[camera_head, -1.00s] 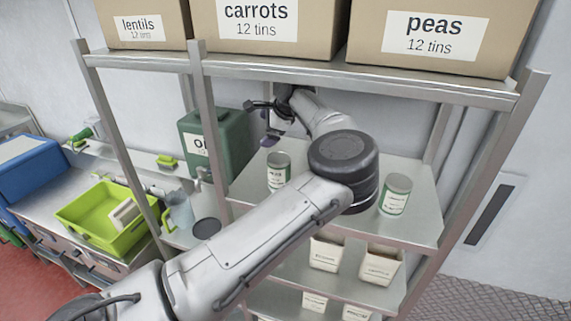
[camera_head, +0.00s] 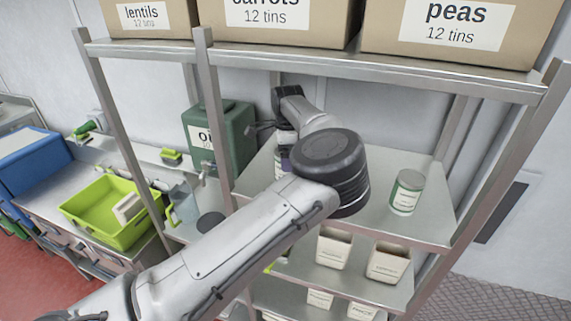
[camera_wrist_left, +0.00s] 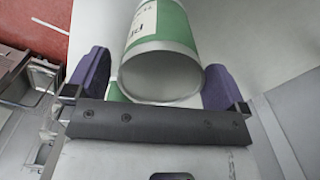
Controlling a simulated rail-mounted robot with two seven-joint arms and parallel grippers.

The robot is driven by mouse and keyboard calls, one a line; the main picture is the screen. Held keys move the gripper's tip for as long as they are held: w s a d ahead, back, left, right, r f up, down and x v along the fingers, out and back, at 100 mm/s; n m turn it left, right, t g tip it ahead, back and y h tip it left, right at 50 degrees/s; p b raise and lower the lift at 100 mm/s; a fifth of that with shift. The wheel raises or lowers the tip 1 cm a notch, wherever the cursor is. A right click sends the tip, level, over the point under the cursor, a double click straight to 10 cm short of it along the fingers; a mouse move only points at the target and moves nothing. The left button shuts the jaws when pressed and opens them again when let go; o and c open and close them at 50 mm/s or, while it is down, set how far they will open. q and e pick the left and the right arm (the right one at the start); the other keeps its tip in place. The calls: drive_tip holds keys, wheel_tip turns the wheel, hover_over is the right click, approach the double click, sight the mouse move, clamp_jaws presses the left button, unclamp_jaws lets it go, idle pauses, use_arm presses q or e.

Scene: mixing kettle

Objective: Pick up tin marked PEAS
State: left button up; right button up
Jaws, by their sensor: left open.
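In the left wrist view a tin (camera_wrist_left: 160,62) with a green and white label lies between my left gripper's two purple fingers (camera_wrist_left: 157,74). The fingers are open, one on each side of it; I cannot tell whether either touches. Part of its lettering shows, seemingly starting with "PE", but the rest is cut off. In the head view my left gripper (camera_head: 284,158) is at the rear left of the middle shelf (camera_head: 375,212), and my arm hides most of it and that tin. A second green-labelled tin (camera_head: 406,192) stands upright at the shelf's right, its print too small to read. My right gripper is not in view.
Cartons marked lentils (camera_head: 148,18), carrots (camera_head: 275,12) and peas (camera_head: 455,28) stand on the shelf above. A green oil container (camera_head: 222,135) is left of my gripper. White bins (camera_head: 388,262) sit on the shelf below. A lime tray (camera_head: 108,212) is on the left counter.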

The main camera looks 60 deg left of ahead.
use_arm(q)
drive_tip(key=shift+f+p, duration=0.3)
drive_tip(key=shift+f, duration=1.2)
drive_tip(key=shift+c, duration=0.3)
drive_tip(key=c, duration=1)
drive_tip(key=shift+c, duration=0.5)
drive_tip(key=shift+r, duration=0.25)
